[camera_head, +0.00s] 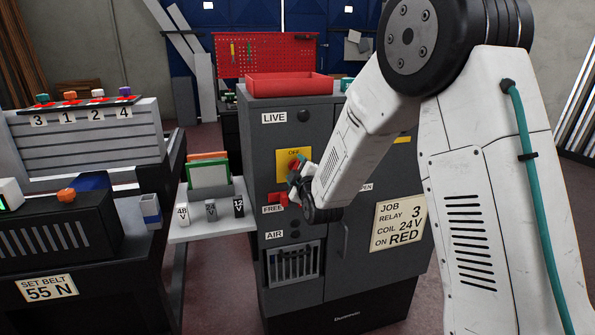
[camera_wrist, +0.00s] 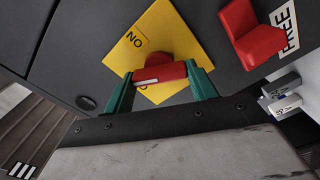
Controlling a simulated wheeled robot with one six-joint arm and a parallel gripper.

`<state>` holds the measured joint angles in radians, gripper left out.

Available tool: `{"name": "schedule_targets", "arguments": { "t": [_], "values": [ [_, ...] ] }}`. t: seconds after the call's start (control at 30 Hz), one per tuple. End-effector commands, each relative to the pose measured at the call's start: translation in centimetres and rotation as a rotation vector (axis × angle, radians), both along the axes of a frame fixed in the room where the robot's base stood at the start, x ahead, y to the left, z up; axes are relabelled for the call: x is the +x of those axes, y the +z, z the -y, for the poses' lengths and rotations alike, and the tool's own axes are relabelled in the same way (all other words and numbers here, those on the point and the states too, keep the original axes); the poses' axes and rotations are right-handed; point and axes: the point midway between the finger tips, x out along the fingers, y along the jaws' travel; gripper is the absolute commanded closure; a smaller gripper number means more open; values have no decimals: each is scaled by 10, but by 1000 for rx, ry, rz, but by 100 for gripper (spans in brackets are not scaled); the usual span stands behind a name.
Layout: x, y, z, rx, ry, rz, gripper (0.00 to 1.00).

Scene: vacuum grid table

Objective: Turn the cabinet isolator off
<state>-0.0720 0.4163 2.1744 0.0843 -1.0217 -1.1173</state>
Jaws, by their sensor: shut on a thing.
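The isolator is a red rotary handle on a yellow plate (camera_head: 285,158) on the front of the dark grey cabinet (camera_head: 340,115). In the wrist view the plate (camera_wrist: 166,28) carries ON at its upper left, and a second label is mostly covered by the red handle (camera_wrist: 160,73). The head view shows OFF at the plate's top. My gripper (camera_wrist: 161,76) has its green fingers closed on the handle's two ends. In the head view my gripper (camera_head: 296,175) partly hides the handle. I cannot tell exactly which label the handle points to.
A red lever (camera_wrist: 250,35) by the FREE label (camera_wrist: 286,28) sits close to my gripper. Below are an AIR label (camera_head: 275,235) and a vent (camera_head: 293,264). A red tray (camera_head: 288,85) stands on top. A side shelf (camera_head: 207,230) holds small labelled blocks.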

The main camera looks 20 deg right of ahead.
Motion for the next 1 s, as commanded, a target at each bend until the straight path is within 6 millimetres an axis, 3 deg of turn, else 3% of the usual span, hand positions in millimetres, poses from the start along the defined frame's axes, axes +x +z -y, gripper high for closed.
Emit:
{"name": "schedule_targets", "arguments": {
  "t": [0.5,1.0],
  "values": [
    [0,-2,-1,-397,2,-1,66],
    [0,-3,-1,-513,2,-1,66]
  ]
}}
